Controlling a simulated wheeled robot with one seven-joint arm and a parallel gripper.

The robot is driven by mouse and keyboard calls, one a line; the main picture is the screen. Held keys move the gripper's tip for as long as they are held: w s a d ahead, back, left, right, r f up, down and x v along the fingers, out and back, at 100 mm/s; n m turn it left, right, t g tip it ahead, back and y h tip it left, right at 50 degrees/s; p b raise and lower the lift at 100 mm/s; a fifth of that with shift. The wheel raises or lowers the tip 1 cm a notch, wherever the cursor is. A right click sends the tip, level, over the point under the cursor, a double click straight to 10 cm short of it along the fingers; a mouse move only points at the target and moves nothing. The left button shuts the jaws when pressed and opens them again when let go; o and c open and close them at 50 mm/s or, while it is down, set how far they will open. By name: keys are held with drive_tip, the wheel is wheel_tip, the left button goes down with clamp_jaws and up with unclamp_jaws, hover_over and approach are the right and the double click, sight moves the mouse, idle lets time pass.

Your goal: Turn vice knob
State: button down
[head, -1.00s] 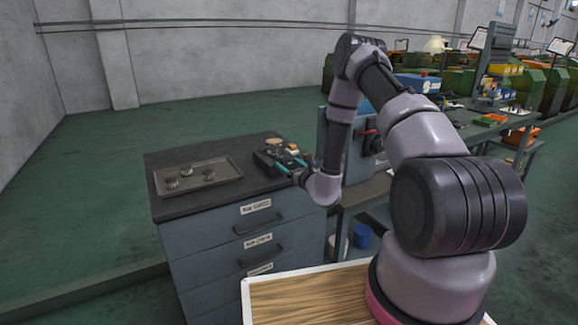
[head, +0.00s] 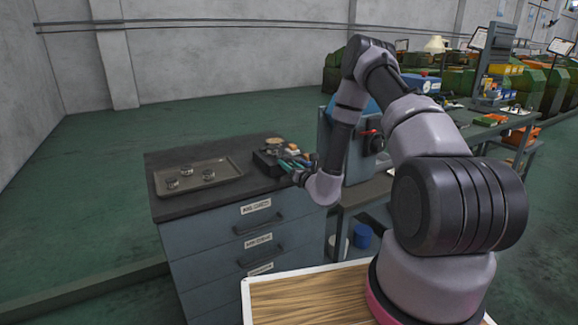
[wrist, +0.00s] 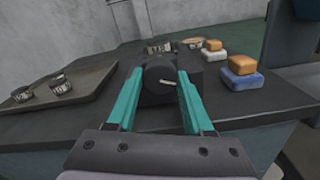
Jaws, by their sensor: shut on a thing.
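The dark vice (head: 264,162) sits on the black top of the grey drawer cabinet, right of the tray. In the wrist view its dark round knob (wrist: 157,72) is straight ahead, with a short pale bar on its face. My gripper (wrist: 159,77) has its two teal fingers on either side of the knob, shut on it. In the head view my gripper (head: 288,163) reaches the vice from the right. The contact faces of the fingers are hidden in both views.
A tray (head: 228,172) with three small round metal pieces lies at left on the cabinet. In the wrist view, orange-and-white and orange-and-blue blocks (wrist: 243,79) stand right of the vice, with round tins behind it. A blue machine (head: 362,160) stands close right of my forearm.

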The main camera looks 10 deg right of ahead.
drive_tip(key=m, duration=1.4)
idle(0.4)
drive_tip(key=shift+c, duration=1.4)
unclamp_jaws()
drive_tip(key=shift+s, duration=0.1)
drive_tip(key=v, duration=1)
drive_tip(key=shift+s, duration=0.35)
drive_tip(key=shift+r, duration=0.15)
